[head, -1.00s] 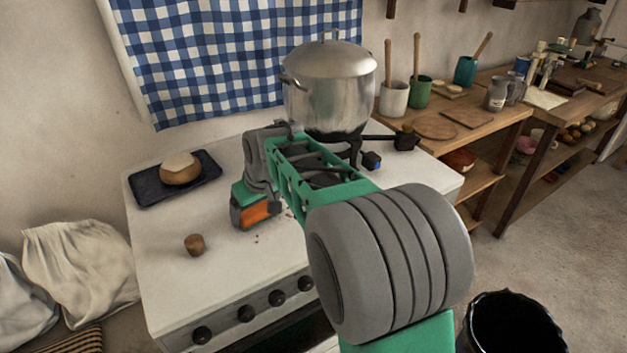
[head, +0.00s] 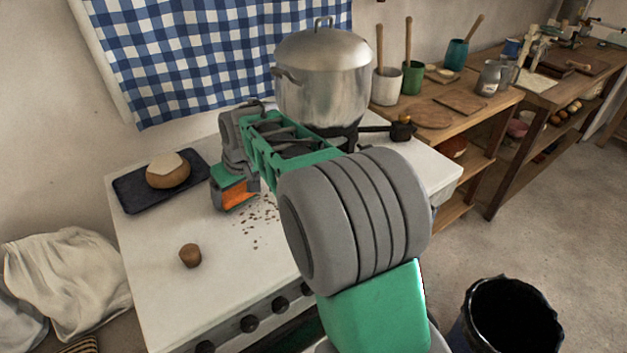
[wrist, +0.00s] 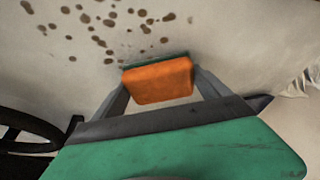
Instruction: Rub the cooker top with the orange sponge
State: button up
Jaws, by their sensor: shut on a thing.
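The orange sponge (head: 236,195) is held in my gripper (head: 233,190), at the cooker top's middle in the head view. In the wrist view the sponge (wrist: 158,82) sits between the two fingers of my gripper (wrist: 160,88), with a dark green layer on its far side. The white cooker top (head: 160,290) carries many brown spots (head: 262,220) just right of the sponge. The spots also show in the wrist view (wrist: 95,28), beyond and left of the sponge. I cannot tell for sure whether the sponge touches the surface.
A large lidded steel pot (head: 322,85) stands at the cooker's back right, close to my arm. A dark tray (head: 131,192) with a loaf (head: 168,174) lies at the back left. A small brown cup-like object (head: 190,256) stands near the front left. The front left surface is otherwise clear.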

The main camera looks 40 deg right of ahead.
jog(key=r+p, duration=0.1)
jog(key=r, duration=0.2)
jog(key=shift+s+r, duration=0.15)
jog(key=shift+s, duration=0.05)
jog(key=shift+w+r+p, duration=0.1)
jog(key=shift+r+p, duration=0.4)
jog(key=shift+r, duration=0.2)
jog(key=shift+r+p, duration=1)
jog(key=shift+r, duration=0.55)
